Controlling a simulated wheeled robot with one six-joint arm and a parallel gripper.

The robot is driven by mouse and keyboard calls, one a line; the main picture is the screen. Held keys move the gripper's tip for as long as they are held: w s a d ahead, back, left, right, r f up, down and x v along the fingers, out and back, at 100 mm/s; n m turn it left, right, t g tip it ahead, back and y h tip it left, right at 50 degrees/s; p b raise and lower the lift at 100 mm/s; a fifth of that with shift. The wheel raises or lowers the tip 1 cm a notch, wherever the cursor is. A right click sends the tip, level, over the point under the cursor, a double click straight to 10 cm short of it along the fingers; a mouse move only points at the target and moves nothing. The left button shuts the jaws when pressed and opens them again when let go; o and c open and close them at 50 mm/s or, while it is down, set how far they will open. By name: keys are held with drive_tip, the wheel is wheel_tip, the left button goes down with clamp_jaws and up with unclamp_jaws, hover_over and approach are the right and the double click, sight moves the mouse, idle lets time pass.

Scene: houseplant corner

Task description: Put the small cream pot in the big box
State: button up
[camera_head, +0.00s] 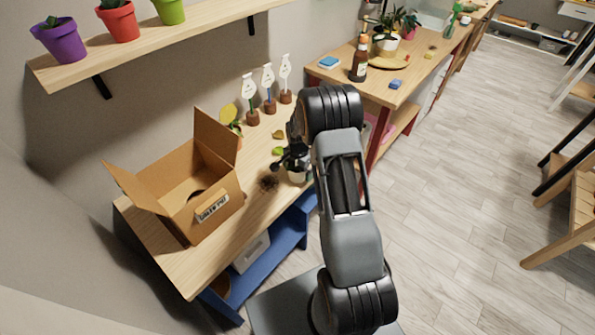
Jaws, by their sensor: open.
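The big box (190,228) is an open brown cardboard carton with raised flaps and a label on its front, standing on the left end of the wooden bench. A dark rounded shape shows inside it, too unclear to name. A small pale pot (298,177), which looks like the cream pot, stands on the bench to the right of the box, partly hidden by my arm and gripper. My gripper (284,165) is dark and open, right at or just above this pot. I cannot tell whether the fingers are around it.
Several white plant markers in brown bases (269,106) stand along the wall. A shelf (150,47) with coloured pots hangs above. A second bench (340,78) holds a brown bottle (359,62).

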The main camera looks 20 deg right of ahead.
drive_tip(key=c, duration=0.9)
drive_tip(key=shift+r, duration=0.1)
drive_tip(key=shift+c, duration=0.2)
